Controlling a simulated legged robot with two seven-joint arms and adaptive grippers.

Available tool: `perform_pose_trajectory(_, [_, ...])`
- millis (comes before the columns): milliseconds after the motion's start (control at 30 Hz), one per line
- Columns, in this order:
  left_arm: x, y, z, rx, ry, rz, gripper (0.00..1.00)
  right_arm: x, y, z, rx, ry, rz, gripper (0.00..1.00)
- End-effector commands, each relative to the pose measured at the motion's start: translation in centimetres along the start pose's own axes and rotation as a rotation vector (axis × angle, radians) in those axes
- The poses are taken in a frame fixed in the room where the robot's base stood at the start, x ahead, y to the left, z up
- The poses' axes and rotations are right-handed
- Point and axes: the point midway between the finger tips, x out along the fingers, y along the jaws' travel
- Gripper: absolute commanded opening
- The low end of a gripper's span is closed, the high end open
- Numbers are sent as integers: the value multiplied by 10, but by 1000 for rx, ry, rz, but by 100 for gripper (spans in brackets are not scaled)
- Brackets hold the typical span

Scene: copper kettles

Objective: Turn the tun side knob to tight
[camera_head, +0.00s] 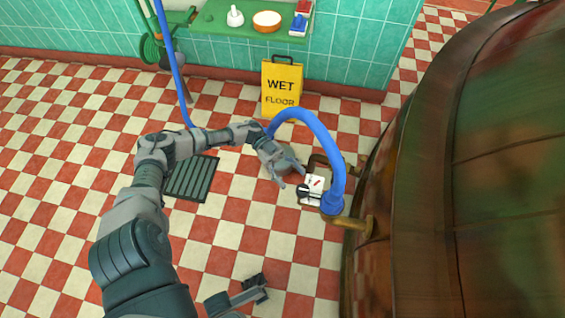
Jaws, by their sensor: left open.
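The big copper tun (480,160) fills the right side, with brown and green patina. Beside it is a small white plate (316,182) with a red mark. A dark knob (308,192) sits at the plate's lower left. My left gripper (290,178) is open, its fingers pointing toward the plate and knob. It looks close to them, but I cannot tell whether it touches. A grey and black part of mine, possibly my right gripper (250,292), shows at the bottom edge; its jaw state is unclear.
A thick blue hose (326,140) arches over my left gripper and comes down beside the plate. A brass pipe (350,222) sticks out below it. A yellow wet-floor sign (282,85) stands behind. A dark floor grate (192,178) lies left. A green shelf (220,22) holds small items.

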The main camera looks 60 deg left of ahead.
Motion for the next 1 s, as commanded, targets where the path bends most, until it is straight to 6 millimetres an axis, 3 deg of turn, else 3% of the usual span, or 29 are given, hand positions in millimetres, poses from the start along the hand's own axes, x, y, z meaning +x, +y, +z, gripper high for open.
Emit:
perform_pose_trajectory(100, [-27,-2,1,0,-2,-4,68,0,0,0,0,0,0,72])
perform_pose_trajectory(333, [-57,-1,1,0,0,-2,68,0,0,0,0,0,0,72])
perform_pose_trajectory(1000, [-61,-1,1,-1,0,0,68,0,0,4,0,-4,-1,72])
